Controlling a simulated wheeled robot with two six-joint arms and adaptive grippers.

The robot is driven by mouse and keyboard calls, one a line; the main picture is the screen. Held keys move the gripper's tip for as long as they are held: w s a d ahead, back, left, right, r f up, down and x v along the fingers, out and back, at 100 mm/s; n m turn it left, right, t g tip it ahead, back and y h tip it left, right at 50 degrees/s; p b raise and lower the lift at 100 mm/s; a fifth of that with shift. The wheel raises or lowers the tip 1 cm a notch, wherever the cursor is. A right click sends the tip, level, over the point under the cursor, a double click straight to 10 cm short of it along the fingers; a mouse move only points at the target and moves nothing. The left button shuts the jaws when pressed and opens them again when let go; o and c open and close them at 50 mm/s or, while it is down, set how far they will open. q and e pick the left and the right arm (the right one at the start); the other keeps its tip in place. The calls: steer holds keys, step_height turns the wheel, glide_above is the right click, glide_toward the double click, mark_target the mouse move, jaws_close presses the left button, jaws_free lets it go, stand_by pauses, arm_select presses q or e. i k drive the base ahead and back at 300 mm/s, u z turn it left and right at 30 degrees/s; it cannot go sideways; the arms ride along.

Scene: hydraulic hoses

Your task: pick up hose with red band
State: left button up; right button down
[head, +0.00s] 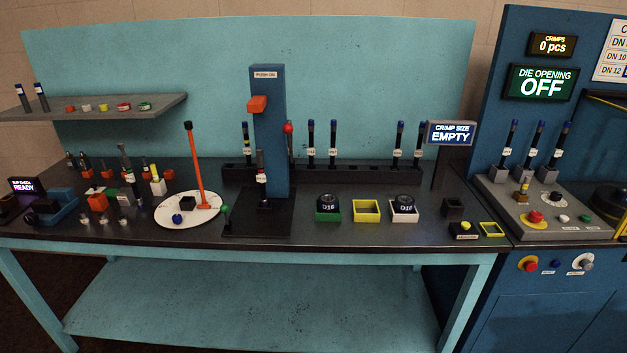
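Several dark upright hoses with blue tops and white labels stand in the black rack (370,174), among them a pair in the middle (311,140) and a pair at its right (399,140). Another hose (247,140) with a yellowish label stands at the rack's left end. A short dark upright piece (262,165) with a white label and what looks like a reddish mark stands before the blue column. I cannot tell clearly which hose bears a red band. Neither of my grippers is in view.
A blue column (270,120) with an orange block stands mid-bench. A white round plate (176,222) with a tall orange lever lies left of it. Green, yellow and white trays (366,218) sit near the front. A blue machine (540,60) stands at right.

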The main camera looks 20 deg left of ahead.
mark_target(261, 178)
steer(key=z, duration=0.55)
steer(key=i, duration=1.05)
steer(key=u, duration=0.35)
